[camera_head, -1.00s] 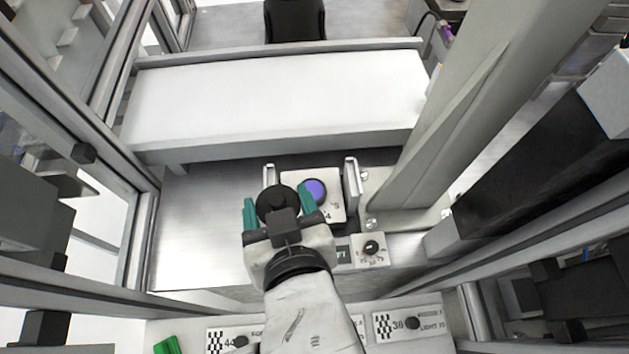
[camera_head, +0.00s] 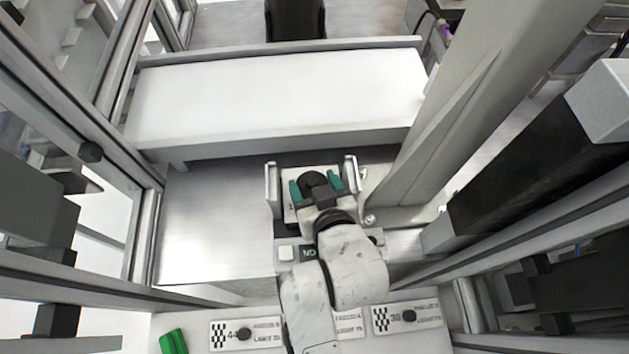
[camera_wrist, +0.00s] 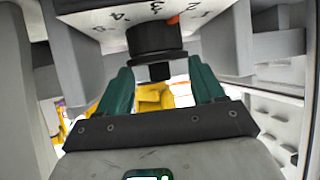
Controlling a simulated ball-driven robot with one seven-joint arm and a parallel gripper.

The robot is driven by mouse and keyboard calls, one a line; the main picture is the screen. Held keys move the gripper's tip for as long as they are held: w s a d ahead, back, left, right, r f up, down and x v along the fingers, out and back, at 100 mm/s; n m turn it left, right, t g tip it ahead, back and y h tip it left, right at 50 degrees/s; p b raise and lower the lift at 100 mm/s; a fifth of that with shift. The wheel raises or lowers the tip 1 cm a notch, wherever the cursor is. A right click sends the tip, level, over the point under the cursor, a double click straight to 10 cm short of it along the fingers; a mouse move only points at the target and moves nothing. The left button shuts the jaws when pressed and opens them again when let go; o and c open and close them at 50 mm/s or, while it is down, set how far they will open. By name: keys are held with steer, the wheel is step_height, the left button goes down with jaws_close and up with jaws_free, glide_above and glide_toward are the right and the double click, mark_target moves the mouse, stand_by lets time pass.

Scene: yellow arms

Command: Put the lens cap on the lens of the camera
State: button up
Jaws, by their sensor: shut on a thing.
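The black round lens cap (camera_head: 313,181) is between the green fingertips of my gripper (camera_head: 316,187), which is shut on it. The cap is over the spot of the violet lens on the white numbered face (camera_head: 289,207), and no violet shows now. In the wrist view a black cylinder (camera_wrist: 155,38), which looks like the cap, stands against or very near the numbered face (camera_wrist: 118,27), beyond the green fingertips of my gripper (camera_wrist: 160,80). An orange mark (camera_wrist: 173,20) shows at its edge. I cannot tell whether the cap is fully seated.
Grey upright plates (camera_head: 272,188) and (camera_head: 352,178) flank the numbered face. A white shelf (camera_head: 270,95) lies behind, and a grey pillar (camera_head: 440,150) leans close on the right. Bare metal surface (camera_head: 215,225) is free on the left. A green object (camera_head: 173,342) lies in front.

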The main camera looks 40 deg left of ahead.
steer(key=shift+f, duration=0.2)
steer(key=o, duration=0.7)
steer(key=shift+r, duration=0.2)
steer(key=b+v, duration=0.1)
steer(key=v, duration=1.1)
